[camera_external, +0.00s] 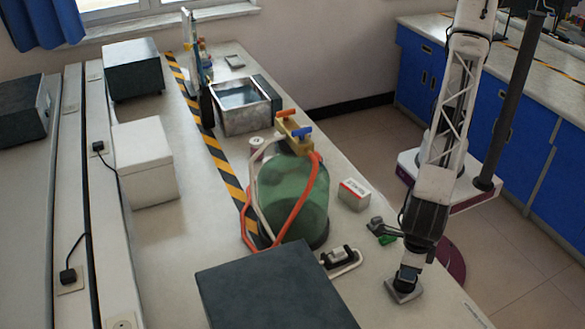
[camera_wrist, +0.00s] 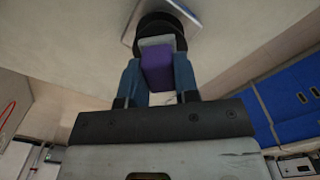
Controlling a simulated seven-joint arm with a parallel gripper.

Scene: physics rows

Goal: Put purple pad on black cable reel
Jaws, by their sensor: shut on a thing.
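The purple pad (camera_wrist: 157,69) is held between the two fingers of my gripper (camera_wrist: 156,62) in the wrist view. A round black thing, which looks like the black cable reel (camera_wrist: 160,22), is right beyond the pad's far end. I cannot tell whether pad and reel touch. In the external view my gripper (camera_external: 408,274) points down at the table's right front part, over a small grey square plate (camera_external: 403,292). The pad cannot be made out there, and the reel is not clearly separable from the dark gripper.
A green bottle (camera_external: 292,195) with red and white tubing stands mid-table. A white box (camera_external: 354,193), a small dark and green item (camera_external: 382,231) and a black device (camera_external: 341,258) lie left of my gripper. A large dark box (camera_external: 270,290) fills the front. The table's right edge is close.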

